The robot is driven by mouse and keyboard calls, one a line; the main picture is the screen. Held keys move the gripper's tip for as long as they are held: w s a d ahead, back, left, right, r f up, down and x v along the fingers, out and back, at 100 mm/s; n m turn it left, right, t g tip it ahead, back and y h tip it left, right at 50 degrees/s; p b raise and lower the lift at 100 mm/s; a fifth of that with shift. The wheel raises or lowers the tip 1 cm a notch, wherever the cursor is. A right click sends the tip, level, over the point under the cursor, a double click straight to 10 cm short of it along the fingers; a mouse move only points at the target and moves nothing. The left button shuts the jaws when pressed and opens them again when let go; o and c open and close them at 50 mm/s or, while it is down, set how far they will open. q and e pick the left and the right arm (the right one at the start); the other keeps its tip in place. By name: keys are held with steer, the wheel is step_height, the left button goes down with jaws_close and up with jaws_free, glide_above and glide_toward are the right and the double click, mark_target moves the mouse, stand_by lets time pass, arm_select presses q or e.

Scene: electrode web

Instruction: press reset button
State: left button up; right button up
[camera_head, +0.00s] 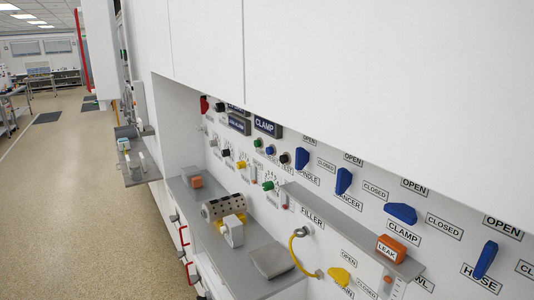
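A white control panel (335,218) is set back in a wall recess and carries many small controls. Its left part has small round buttons or knobs: a red one (204,104), a black one (220,107), a green one (258,143), a blue one (270,150), another black one (284,158) and a yellow one (241,165). The small labels there are too small to read, so I cannot tell which control is the reset button. Neither of my grippers is in view.
Blue handles (400,213) and a yellow one (341,277) fill the panel's right part. An orange LEAK block (391,249) sits on a narrow ledge (345,225). A grey shelf (265,238) below holds a perforated cylinder (222,206) and a grey pad (271,261). Open floor (80,210) lies left.

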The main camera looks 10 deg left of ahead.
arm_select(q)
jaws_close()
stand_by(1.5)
